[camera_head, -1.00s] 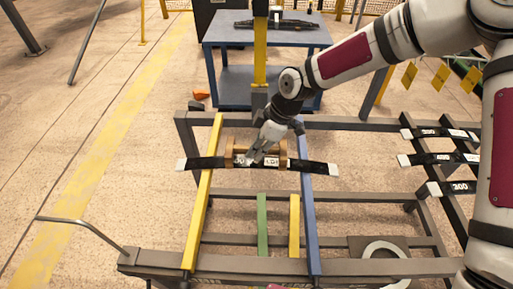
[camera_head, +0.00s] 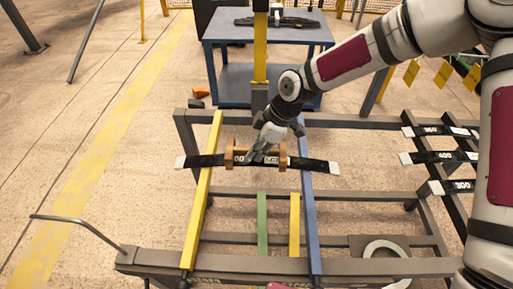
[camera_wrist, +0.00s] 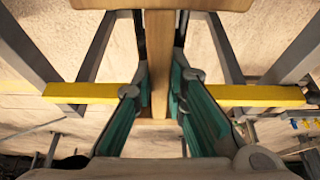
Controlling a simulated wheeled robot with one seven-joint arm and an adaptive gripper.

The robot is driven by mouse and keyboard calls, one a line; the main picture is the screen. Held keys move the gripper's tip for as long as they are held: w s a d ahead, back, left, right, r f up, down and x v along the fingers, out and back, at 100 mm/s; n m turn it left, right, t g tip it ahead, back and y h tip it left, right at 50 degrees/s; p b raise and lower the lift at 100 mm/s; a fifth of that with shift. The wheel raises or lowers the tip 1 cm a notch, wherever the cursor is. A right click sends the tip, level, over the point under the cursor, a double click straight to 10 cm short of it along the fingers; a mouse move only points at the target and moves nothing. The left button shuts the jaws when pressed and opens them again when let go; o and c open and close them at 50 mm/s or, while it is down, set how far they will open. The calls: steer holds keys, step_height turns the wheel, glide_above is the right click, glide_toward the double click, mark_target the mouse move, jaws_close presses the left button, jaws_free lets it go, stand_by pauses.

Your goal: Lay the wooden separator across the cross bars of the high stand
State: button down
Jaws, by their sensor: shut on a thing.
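The wooden separator (camera_head: 230,153) is a light brown piece with a crosspiece at each end. In the head view it sits between the yellow bar (camera_head: 203,190) and the blue bar (camera_head: 308,200) of the grey stand (camera_head: 250,265), level with a black labelled spring strip (camera_head: 208,161). My gripper (camera_head: 262,153) is shut on the separator's middle. In the wrist view the separator's long beam (camera_wrist: 160,60) runs between the green-padded fingers (camera_wrist: 160,90), above the yellow bar (camera_wrist: 85,93). I cannot tell whether the separator touches the strip or the bars.
Several black strips with white ends (camera_head: 440,157) lie on the rack at the right. A blue table (camera_head: 265,88) stands behind the stand. Short green (camera_head: 262,225) and yellow (camera_head: 294,225) bars are lower in the frame. The floor at the left is mostly clear.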

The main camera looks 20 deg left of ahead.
steer(key=shift+f, duration=0.4)
steer(key=c, duration=1.5)
jaws_free()
steer(key=shift+c, duration=0.2)
steer(key=v, duration=1.2)
